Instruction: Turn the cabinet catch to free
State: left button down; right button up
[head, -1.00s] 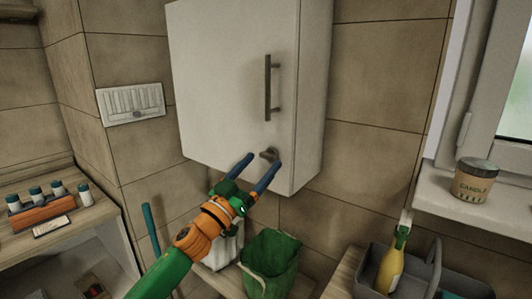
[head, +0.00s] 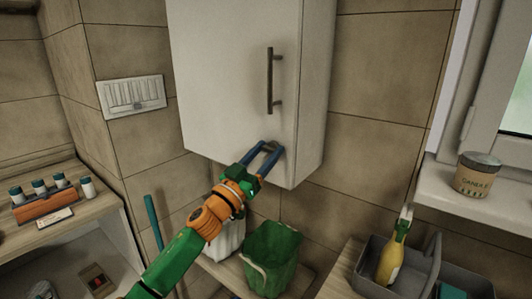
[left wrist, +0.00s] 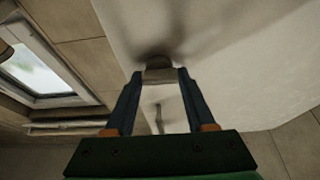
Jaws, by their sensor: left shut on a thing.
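The white cabinet (head: 225,85) hangs on the tiled wall, its door closed, with a long vertical handle (head: 270,82) on it. The small grey catch sits low on the door under the handle; in the left wrist view the catch (left wrist: 158,72) shows between the fingertips. My left gripper (head: 271,147) is at the catch, with its two blue fingers shut on it from either side; it also shows in the left wrist view (left wrist: 159,80). The fingers hide most of the catch in the head view. My right gripper is not in view.
A green bag-like bin (head: 272,262) stands below the cabinet. A grey caddy (head: 365,268) with a yellow bottle (head: 391,262) is at the lower right. A candle jar (head: 477,175) stands on the window sill. A vent plate (head: 132,95) is on the left wall.

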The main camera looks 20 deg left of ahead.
pick_arm(q)
jog(key=shift+m, duration=0.4)
jog(key=m+g+h, duration=0.1)
jog(key=m, duration=0.2)
jog(key=m+h+p, duration=0.1)
jog(key=m+h, duration=0.1)
jog(key=shift+a+r+m+g, duration=0.1)
jog(key=shift+a+m+g, duration=0.05)
jog(key=shift+m+g, duration=0.25)
jog(key=m+g+p, duration=0.1)
jog(key=m, duration=0.2)
jog(key=m+g+h, duration=0.1)
jog(key=m, duration=0.2)
jog(key=shift+h+p, duration=0.3)
jog(key=shift+p, duration=0.05)
jog(key=m+g, duration=0.1)
jog(key=m, duration=0.1)
jog(key=m+g+p, duration=0.1)
jog(key=m, duration=0.2)
jog(key=shift+r+g, duration=0.1)
jog(key=shift+g, duration=0.2)
jog(key=m+g+p, duration=0.1)
jog(key=m, duration=0.3)
jog(key=shift+p, duration=0.4)
jog(key=shift+m, duration=0.4)
jog(key=shift+c, duration=1.2)
grip_release()
jog(key=shift+w, duration=0.1)
